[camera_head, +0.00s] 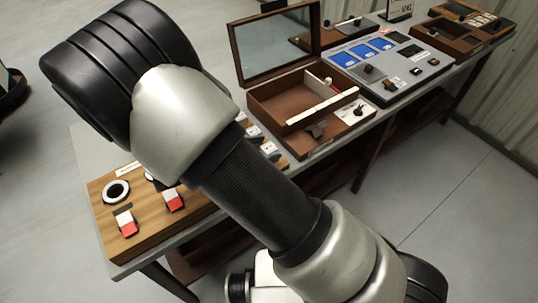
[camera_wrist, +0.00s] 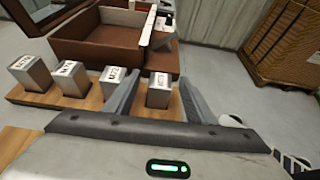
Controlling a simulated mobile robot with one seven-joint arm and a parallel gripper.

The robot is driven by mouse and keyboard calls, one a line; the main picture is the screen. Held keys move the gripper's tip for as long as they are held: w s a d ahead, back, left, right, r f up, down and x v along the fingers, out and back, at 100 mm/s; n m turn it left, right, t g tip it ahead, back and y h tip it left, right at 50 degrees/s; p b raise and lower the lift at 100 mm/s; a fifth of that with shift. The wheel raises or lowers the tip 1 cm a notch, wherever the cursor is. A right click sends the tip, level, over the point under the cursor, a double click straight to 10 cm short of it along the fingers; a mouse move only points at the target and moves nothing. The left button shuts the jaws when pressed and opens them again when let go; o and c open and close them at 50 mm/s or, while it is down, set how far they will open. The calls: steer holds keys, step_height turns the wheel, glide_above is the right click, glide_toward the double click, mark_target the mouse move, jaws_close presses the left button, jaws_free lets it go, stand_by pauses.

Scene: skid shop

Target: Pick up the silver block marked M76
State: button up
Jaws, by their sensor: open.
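In the wrist view, several silver blocks with white labels stand in a row on a wooden board (camera_wrist: 95,103). My gripper (camera_wrist: 160,77) is open, with one finger on each side of the rightmost silver block (camera_wrist: 158,97). Its label is too small to read surely as M76. The other silver blocks (camera_wrist: 71,80) stand to the left, one (camera_wrist: 112,82) just outside the left finger. I cannot tell whether the fingers touch the block. In the head view my arm hides the gripper and most of the row; some blocks (camera_head: 268,147) show beside the arm.
An open brown box with a raised lid (camera_head: 262,98) stands just beyond the board, close to the blocks. A grey panel with blue cards (camera_head: 405,85) lies farther along the bench. Red-and-white pieces (camera_head: 173,200) and a ring (camera_head: 116,192) sit at the near end.

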steer(key=shift+f+b+x, duration=0.15)
steer(key=shift+b+x, duration=0.05)
steer(key=shift+x, duration=1.3)
steer(key=shift+f+b+x, duration=0.1)
steer(key=shift+b+x, duration=0.1)
steer(key=shift+x, duration=1.3)
steer(key=shift+s+a, duration=0.1)
jaws_close()
steer(key=shift+r, duration=0.1)
